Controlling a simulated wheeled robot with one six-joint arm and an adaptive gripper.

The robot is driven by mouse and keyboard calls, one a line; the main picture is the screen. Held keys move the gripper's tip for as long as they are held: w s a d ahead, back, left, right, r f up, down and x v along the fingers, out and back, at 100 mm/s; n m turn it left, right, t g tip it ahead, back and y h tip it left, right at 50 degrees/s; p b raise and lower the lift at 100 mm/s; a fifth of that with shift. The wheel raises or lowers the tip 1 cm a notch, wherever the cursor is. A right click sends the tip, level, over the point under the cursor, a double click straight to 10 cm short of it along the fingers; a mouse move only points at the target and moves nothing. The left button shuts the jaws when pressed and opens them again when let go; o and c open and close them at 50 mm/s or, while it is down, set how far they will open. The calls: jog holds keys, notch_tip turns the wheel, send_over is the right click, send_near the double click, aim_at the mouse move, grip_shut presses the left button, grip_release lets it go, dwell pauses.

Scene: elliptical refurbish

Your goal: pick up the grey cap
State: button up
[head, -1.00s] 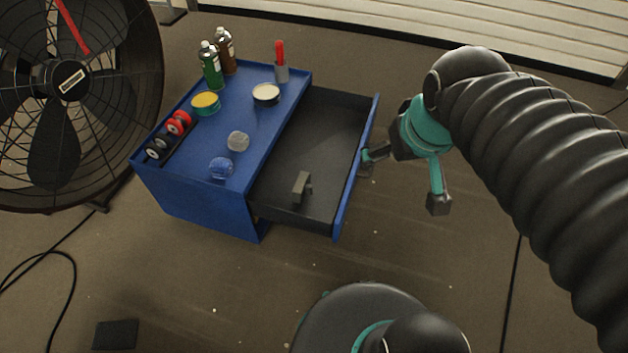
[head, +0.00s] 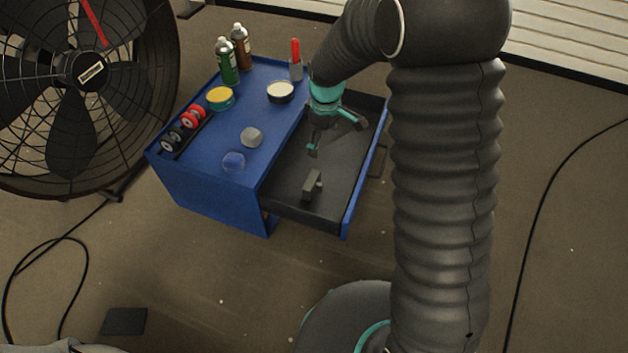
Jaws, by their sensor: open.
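The grey cap (head: 251,137) is a small round piece on the blue cabinet top (head: 262,105), near the edge beside the open drawer. A blue round cap (head: 233,161) sits just in front of it. My gripper (head: 336,138) is open and empty, with teal and dark fingers pointing down. In the picture it is over the open drawer, to the right of the grey cap and apart from it. Its exact height is hard to tell.
The drawer (head: 345,205) stands pulled out and holds a small grey block (head: 312,184). The top also carries spray bottles (head: 228,62), tins (head: 280,92), a red-handled tool in a cup (head: 296,68) and red and dark wheels (head: 185,125). A large fan (head: 90,70) stands at left.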

jog(key=n, duration=0.2)
send_over(315, 181)
notch_tip(315, 181, down, 6)
jog(key=shift+g, duration=0.3)
jog(key=f, duration=0.8)
jog(key=shift+w+a, duration=0.2)
jog(key=shift+a, duration=0.1)
jog(key=shift+s+d+f, duration=0.1)
jog(key=shift+d+f, duration=0.05)
jog(key=shift+f, duration=1.4)
jog(key=shift+s+d+f, duration=0.1)
jog(key=shift+f, duration=1.4)
jog(key=c, duration=0.8)
